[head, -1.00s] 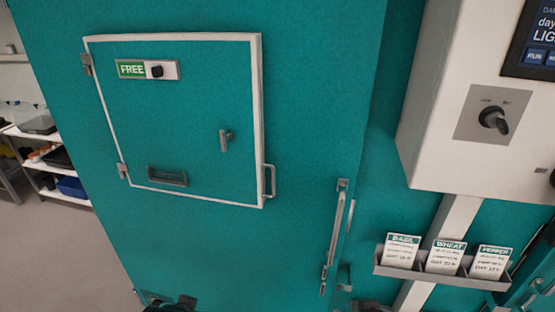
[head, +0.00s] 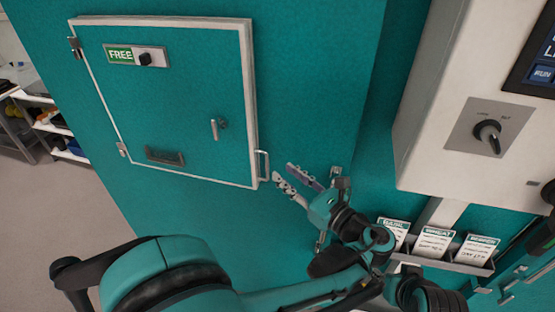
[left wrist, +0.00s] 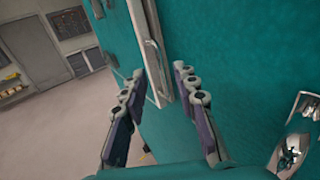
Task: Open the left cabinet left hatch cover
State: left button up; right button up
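The hatch cover (head: 180,110) is a teal square panel with a white rim on the teal cabinet (head: 320,60). It looks closed, with hinges on its left edge. A metal pull handle (head: 263,165) sits at its lower right edge, and a small latch lever (head: 215,129) is on its face. My left gripper (head: 292,176) is open and empty just right of the pull handle. In the left wrist view the handle (left wrist: 155,62) shows beyond and between the open fingers (left wrist: 158,100), apart from them. My right gripper is not in view.
A long cabinet door handle (head: 335,182) is partly hidden behind my left gripper. A white control box (head: 445,170) with a rotary knob juts out at right, above a rack of seed cards (head: 436,245). Shelves (head: 45,128) stand at far left, with open floor.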

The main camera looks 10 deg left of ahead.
pick_arm(q)
jog(key=x, duration=0.6)
jog(key=shift+w+a, duration=0.1)
jog(key=shift+a, duration=0.1)
grip_shut()
